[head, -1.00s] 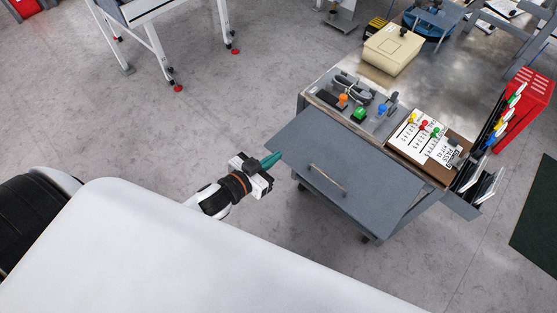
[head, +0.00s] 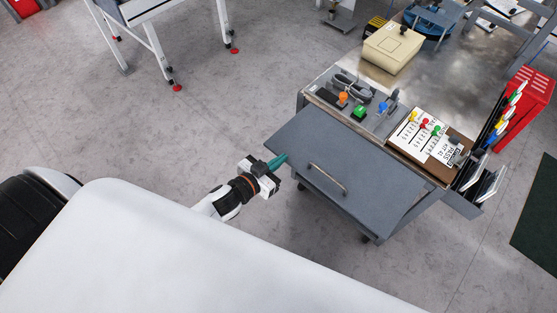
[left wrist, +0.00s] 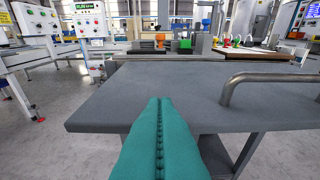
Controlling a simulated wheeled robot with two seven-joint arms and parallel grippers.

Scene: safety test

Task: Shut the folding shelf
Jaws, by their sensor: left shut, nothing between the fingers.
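The folding shelf (head: 375,175) is a flat grey panel with a bar handle (head: 328,179). It stands folded out from the near side of a wheeled cart. In the left wrist view the panel (left wrist: 210,98) lies roughly level, with the handle (left wrist: 270,77) on its upper face at the right. My left gripper (head: 279,161) has teal fingers, shut and empty. Its tips overlap the panel's left edge in the head view, left of the handle. The fingers (left wrist: 160,115) point across the panel in the left wrist view; I cannot tell if they touch it. My right gripper is not in view.
The cart top holds a grey tray (head: 340,115) with orange, green and blue items, and a clipboard (head: 425,135). A red holder (head: 530,105) is at the right. Open floor (head: 200,120) lies left of the shelf.

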